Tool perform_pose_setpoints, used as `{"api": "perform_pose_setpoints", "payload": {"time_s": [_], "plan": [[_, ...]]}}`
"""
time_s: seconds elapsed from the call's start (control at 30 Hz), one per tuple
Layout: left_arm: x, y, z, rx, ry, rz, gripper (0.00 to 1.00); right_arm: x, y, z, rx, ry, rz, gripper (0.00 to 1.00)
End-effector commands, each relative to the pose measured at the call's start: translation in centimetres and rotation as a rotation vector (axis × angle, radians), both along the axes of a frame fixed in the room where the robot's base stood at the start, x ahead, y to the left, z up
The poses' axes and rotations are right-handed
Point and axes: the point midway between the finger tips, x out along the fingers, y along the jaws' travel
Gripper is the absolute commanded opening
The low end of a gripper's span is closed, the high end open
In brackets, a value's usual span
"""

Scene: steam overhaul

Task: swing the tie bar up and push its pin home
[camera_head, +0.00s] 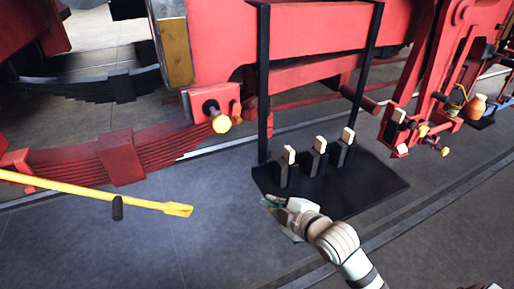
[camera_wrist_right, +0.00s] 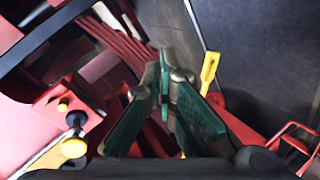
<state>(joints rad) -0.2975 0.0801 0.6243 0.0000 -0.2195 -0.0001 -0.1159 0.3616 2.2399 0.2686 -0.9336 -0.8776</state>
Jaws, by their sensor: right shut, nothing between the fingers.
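A long yellow bar (camera_head: 110,196), which may be the tie bar, comes in from the left edge and ends in a flat tip. A short black peg hangs below it. A pin with a black collar and yellow knob (camera_head: 220,122) sticks out of a red block on the frame. A yellow-knobbed pin (camera_wrist_right: 73,147) also shows in the right wrist view. My right gripper (camera_head: 270,202) is low over the floor, right of the bar's tip and apart from it. Its green fingers (camera_wrist_right: 165,85) are shut and empty. My left gripper is out of view.
A black tray (camera_head: 385,187) with several upright pale-topped blocks stands beyond my right gripper, under black uprights. A red leaf spring (camera_head: 70,160) lies behind the yellow bar. Red linkage (camera_head: 410,120) stands at the right. The grey floor (camera_head: 160,245) at front left is clear.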

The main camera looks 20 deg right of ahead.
Motion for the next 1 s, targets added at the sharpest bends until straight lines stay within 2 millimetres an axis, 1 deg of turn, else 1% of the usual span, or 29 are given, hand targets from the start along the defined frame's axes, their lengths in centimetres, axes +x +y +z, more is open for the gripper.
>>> {"api": "perform_pose_setpoints", "payload": {"time_s": [0.03, 0.07, 0.1, 0.2, 0.27, 0.3, 0.37, 0.7, 0.8, 1.0], "plan": [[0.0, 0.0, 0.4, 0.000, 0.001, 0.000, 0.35, 1.0, 0.7, 4.9, -0.092, -0.121, 0.075, 0.00], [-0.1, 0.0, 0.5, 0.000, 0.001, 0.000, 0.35, 1.2, 1.3, 7.6, -0.153, -0.193, 0.119, 0.00], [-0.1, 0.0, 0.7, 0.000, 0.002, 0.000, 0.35, 1.3, 2.0, 10.7, -0.227, -0.279, 0.169, 0.00], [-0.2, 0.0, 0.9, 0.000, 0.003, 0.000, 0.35, 0.9, 3.3, 16.1, -0.374, -0.438, 0.249, 0.00], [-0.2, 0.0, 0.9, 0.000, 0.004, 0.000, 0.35, 0.6, 3.8, 17.7, -0.423, -0.490, 0.273, 0.00], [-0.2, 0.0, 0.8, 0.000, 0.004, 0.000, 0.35, 0.6, 4.0, 18.3, -0.442, -0.509, 0.280, 0.00], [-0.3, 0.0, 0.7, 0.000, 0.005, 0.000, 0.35, 0.8, 4.2, 18.6, -0.453, -0.521, 0.283, 0.00], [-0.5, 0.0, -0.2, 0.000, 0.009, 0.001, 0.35, 4.3, 5.2, 18.4, -0.449, -0.519, 0.282, 0.00], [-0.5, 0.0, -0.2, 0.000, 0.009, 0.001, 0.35, 4.7, 5.4, 18.4, -0.449, -0.517, 0.283, 0.00], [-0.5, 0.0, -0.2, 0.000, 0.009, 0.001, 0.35, 4.8, 5.4, 18.4, -0.450, -0.516, 0.283, 0.00]]}}
